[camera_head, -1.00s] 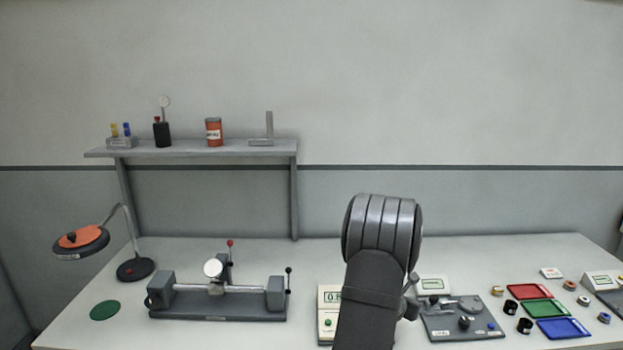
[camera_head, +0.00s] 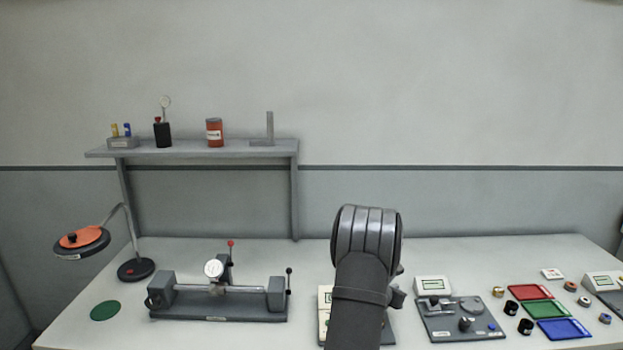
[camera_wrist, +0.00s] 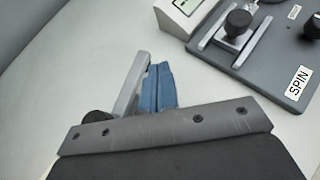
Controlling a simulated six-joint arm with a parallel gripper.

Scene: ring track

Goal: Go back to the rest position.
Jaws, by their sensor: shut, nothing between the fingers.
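My gripper shows in the wrist view (camera_wrist: 158,88), its two blue fingers pressed together with nothing between them. It is over the pale bench top (camera_wrist: 60,60), with the grey fixture labelled SPIN (camera_wrist: 275,60) at the upper right of that view. A grey bar with a dark knob lies just left of the fingers, partly hidden by the gripper's body. In the head view my arm stands at the middle front of the bench and hides the gripper's fingers.
The grey fixture, a white display box (camera_head: 433,285), red (camera_head: 530,292), green (camera_head: 546,309) and blue (camera_head: 564,329) trays and several rings stand to the right. A bench gauge (camera_head: 217,303) and a lamp (camera_head: 82,241) stand left.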

